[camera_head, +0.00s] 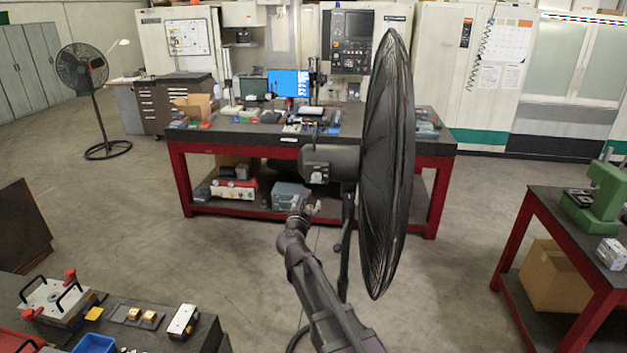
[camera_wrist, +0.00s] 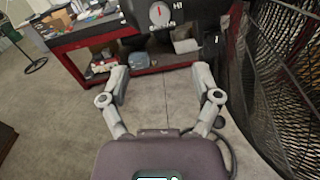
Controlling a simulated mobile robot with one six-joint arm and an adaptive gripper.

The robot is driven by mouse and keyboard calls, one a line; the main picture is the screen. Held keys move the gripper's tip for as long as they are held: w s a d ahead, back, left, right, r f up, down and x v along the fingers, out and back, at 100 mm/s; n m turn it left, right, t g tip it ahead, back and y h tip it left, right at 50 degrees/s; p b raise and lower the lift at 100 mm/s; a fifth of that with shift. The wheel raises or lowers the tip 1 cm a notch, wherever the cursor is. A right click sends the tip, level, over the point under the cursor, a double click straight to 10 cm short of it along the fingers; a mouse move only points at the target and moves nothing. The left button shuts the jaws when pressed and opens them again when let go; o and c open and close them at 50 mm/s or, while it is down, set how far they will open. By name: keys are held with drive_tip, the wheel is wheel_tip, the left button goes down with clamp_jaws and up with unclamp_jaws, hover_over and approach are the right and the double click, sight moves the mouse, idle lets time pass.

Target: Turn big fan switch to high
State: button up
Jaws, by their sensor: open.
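The big fan (camera_head: 387,165) stands in the middle of the head view, seen nearly edge-on, its round black cage facing right. Its dark motor housing (camera_head: 333,163) sticks out to the left and carries the switch (camera_head: 319,175), a small light dial. In the wrist view the dial (camera_wrist: 159,14) is white with a red pointer that looks roughly upright, and "HI" is printed at its upper right. My gripper (camera_wrist: 166,82) is open and empty. Its fingers are below the housing and apart from the switch. In the head view my gripper (camera_head: 305,207) is just below and left of the housing.
The fan cage (camera_wrist: 285,75) is close on the right of my gripper. A red-framed workbench (camera_head: 300,145) with tools stands behind the fan. Another fan (camera_head: 83,70) is at the far left. A table with mould parts (camera_head: 150,325) is at the front left. The floor between is clear.

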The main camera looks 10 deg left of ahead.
sight(316, 179)
drive_tip(key=shift+w, duration=0.25)
drive_tip(key=w, duration=0.8)
drive_tip(key=w+d, duration=0.1)
drive_tip(key=w, duration=0.4)
drive_tip(key=shift+w+d, duration=0.1)
